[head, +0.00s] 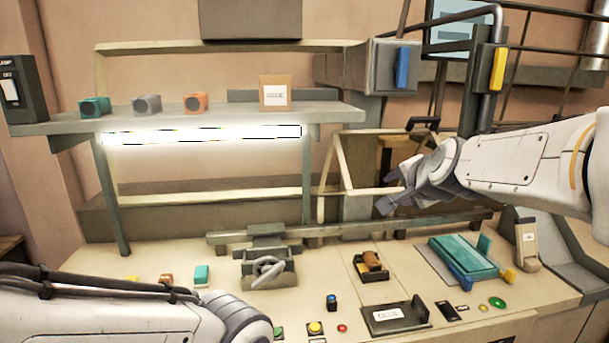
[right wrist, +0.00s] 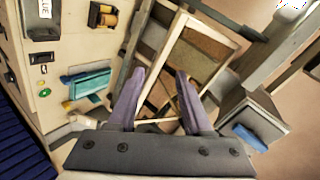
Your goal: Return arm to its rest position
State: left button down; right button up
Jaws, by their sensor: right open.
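My right arm (head: 525,165) comes in from the right in the head view, raised above the bench. Its gripper (head: 388,199) is over the back part of the bench, in front of a wooden frame. In the right wrist view the two purple-grey fingers of the right gripper (right wrist: 158,98) are apart with nothing between them. My left arm (head: 110,310) crosses the lower left of the head view. Its gripper is outside the picture.
The bench holds a teal tray block (head: 462,257), a small box with a brown item (head: 372,262), a black tray (head: 397,314) and several buttons. A shelf (head: 230,113) with a lit lamp stands behind. A grey box (head: 390,66) hangs near the right arm.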

jog(key=s+a+f+n+g+y+b, duration=0.35)
jog(key=s+a+f+n+g, duration=0.25)
jog(key=s+a+f+n, duration=0.7)
jog(key=s+f+n+g+h+b, duration=0.3)
jog(key=s+f+n+g+b, duration=0.2)
jog(key=s+f, duration=1.2)
jog(key=s+a+n+g, duration=0.1)
jog(key=s+n, duration=0.1)
jog(key=s, duration=0.2)
jog(key=shift+s+f, duration=0.25)
jog(key=shift+f, duration=0.05)
